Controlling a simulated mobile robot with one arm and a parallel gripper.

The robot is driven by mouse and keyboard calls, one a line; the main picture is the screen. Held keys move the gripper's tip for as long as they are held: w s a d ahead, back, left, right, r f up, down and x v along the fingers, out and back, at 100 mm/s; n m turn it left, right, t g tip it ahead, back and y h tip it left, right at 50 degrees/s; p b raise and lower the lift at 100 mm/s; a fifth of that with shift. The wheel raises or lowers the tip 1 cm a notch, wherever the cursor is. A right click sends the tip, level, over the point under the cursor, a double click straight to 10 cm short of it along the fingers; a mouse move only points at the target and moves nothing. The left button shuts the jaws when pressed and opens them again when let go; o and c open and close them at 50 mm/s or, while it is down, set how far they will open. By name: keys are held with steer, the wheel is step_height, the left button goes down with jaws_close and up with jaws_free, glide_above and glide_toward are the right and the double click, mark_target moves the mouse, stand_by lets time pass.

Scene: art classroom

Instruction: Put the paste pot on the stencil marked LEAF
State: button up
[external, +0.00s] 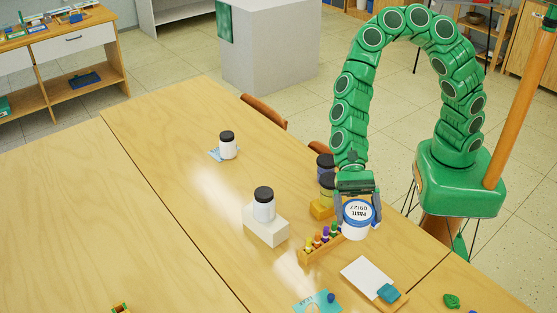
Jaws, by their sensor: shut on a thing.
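The paste pot (357,226) is white with a blue-rimmed lid printed "PASTE" and some digits. My gripper (357,208) is shut on it, with a finger on each side. The pot is at the right part of the table, beside the crayon rack; I cannot tell whether its base is clear of the tabletop. The teal stencil (307,306) with lettering that looks like LEAF lies at the bottom edge of the view, partly cut off. A small dark blue round thing (331,298) sits on or at its right side.
A wooden rack of crayons (323,242) stands just left of the pot. Dark-lidded jars (327,190) stand behind. A white jar (264,208) stands on a white block (265,231); another (228,148) stands farther back. A white card (367,277) lies in front. The left table is largely clear.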

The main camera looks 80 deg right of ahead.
mark_target(354, 229)
step_height(354, 229, down, 6)
steer(key=shift+w+f, duration=0.1)
steer(key=w+a+f, duration=0.9)
steer(key=a, duration=0.1)
steer(key=shift+w+f, duration=0.15)
steer(key=shift+f, duration=0.15)
stand_by(0.3)
steer(key=shift+w+a+f, duration=0.1)
steer(key=shift+f, duration=1.6)
steer(key=shift+f, duration=0.15)
steer(key=o, duration=1)
